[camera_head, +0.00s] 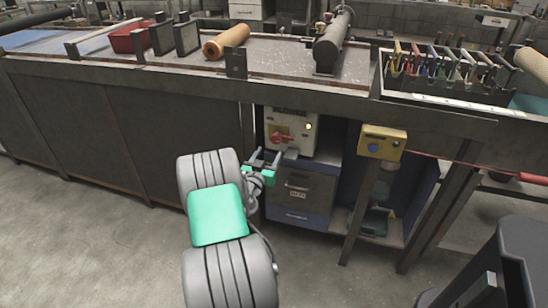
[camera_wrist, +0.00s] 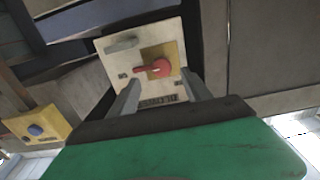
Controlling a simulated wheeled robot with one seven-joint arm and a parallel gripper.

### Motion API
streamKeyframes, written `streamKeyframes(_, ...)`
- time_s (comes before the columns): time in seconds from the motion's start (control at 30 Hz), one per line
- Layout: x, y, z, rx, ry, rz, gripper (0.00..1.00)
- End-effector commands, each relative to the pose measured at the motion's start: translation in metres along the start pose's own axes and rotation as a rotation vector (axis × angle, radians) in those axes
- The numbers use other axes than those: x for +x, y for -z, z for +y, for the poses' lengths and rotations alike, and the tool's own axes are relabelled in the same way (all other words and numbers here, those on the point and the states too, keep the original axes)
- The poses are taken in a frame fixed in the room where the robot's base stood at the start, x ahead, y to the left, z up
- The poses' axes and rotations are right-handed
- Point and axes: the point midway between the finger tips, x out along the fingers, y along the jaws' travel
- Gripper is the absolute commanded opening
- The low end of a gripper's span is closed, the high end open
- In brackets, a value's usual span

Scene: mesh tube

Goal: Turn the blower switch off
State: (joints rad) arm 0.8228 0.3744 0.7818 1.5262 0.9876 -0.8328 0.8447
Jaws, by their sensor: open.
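The blower switch is a red rotary handle (camera_head: 279,138) on a pale panel box (camera_head: 298,122) under the workbench. A small yellow-orange lamp shows at the panel's right in the head view. In the wrist view the red handle (camera_wrist: 153,68) sits on a yellow square plate of the panel (camera_wrist: 118,62), its grip pointing left in that picture. My gripper (camera_head: 265,156) is open and empty, just below and left of the handle in the head view. Its two fingers (camera_wrist: 162,96) point toward the panel in the wrist view, apart from each other, with the handle beyond them. I cannot tell whether they touch it.
A yellow box with a blue button (camera_head: 383,142) stands on a post to the right. A drawer cabinet (camera_head: 300,196) is below the panel. The bench edge (camera_head: 180,82) overhangs it. A dark bin (camera_head: 500,270) stands at front right. The floor at left is clear.

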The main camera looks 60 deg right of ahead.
Motion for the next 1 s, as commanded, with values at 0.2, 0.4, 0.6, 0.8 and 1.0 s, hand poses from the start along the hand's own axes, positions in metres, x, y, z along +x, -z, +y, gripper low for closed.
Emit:
streamKeyframes(0.2, 0.035, 0.004, 0.0, 0.002, 0.0, 0.007, 0.57)
streamKeyframes(0.4, 0.068, 0.004, -0.001, 0.003, 0.002, 0.006, 0.57)
streamKeyframes(0.6, 0.076, 0.004, -0.003, 0.001, 0.005, 0.005, 0.57)
streamKeyframes(0.8, 0.075, 0.004, -0.003, 0.001, 0.005, 0.005, 0.52)
streamKeyframes(1.0, 0.075, 0.004, -0.003, 0.001, 0.005, 0.004, 0.35)
